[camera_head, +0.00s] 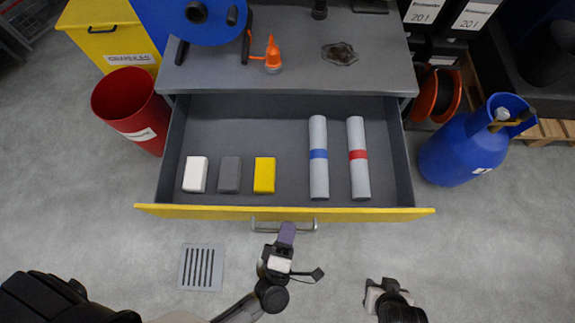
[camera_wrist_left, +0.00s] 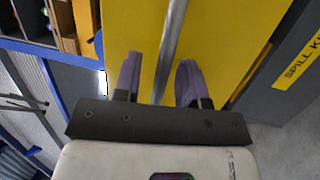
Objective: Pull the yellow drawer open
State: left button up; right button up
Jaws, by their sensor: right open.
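The yellow drawer (camera_head: 200,212) is pulled far out of the grey cabinet, so its inside shows. Its metal bar handle (camera_head: 305,226) is on the front; in the left wrist view the bar (camera_wrist_left: 174,45) runs against the yellow front (camera_wrist_left: 220,35). My left gripper (camera_head: 287,234) is at the handle in the head view. In the left wrist view its two purple fingers (camera_wrist_left: 158,80) stand on either side of the bar, with gaps visible, so it is open around it. My right gripper (camera_head: 388,287) is low, right of the handle and clear of the drawer; it is open.
In the drawer lie white (camera_head: 195,174), grey (camera_head: 229,174) and yellow (camera_head: 264,175) blocks and two grey rolls (camera_head: 318,180). The floor in front is clear, with a drain grate (camera_head: 201,267).

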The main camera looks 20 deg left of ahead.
pick_arm(q)
jog(key=shift+s, duration=0.1)
jog(key=p+v, duration=0.1)
jog(key=v, duration=1.2)
jog(key=shift+s+f+p, duration=0.15)
jog(key=shift+s+p, duration=0.2)
jog(key=shift+d, duration=0.1)
